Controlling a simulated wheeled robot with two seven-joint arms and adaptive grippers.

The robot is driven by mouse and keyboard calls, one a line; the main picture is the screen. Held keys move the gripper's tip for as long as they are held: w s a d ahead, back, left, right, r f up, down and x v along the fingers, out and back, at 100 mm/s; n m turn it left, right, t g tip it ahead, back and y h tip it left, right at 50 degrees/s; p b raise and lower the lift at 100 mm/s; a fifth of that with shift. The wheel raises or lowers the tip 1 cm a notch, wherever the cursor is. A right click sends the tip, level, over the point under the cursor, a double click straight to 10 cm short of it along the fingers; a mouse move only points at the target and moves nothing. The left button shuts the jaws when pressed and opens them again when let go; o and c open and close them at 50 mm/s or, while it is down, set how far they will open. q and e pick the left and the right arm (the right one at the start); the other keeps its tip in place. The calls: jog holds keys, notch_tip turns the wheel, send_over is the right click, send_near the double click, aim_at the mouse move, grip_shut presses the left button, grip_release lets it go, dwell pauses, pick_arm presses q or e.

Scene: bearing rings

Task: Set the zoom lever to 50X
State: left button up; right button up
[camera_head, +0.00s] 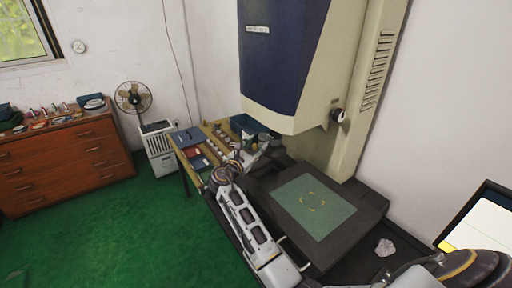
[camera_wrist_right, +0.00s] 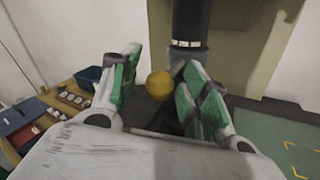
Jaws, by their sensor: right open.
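My right gripper (camera_head: 264,143) is below the blue-and-cream head of the measuring machine (camera_head: 290,60) in the head view. In the right wrist view, its two green-padded fingers (camera_wrist_right: 156,90) are spread apart. A yellow ball knob (camera_wrist_right: 159,85), seemingly the end of the zoom lever, shows between them, closer to the right finger. Whether either finger touches it is unclear. A black barrel (camera_wrist_right: 190,22) with a band of pale marks (camera_wrist_right: 189,44) hangs just above and right of the knob. The marks are too small to read. My left gripper is out of view.
The stage with a green plate (camera_head: 318,207) lies below and right of the gripper. A wooden bench (camera_head: 192,153) with boxes and small parts stands to the left. A monitor (camera_head: 482,225) is at the right edge.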

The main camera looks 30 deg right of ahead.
jog(key=shift+s+r, duration=0.1)
grip_shut()
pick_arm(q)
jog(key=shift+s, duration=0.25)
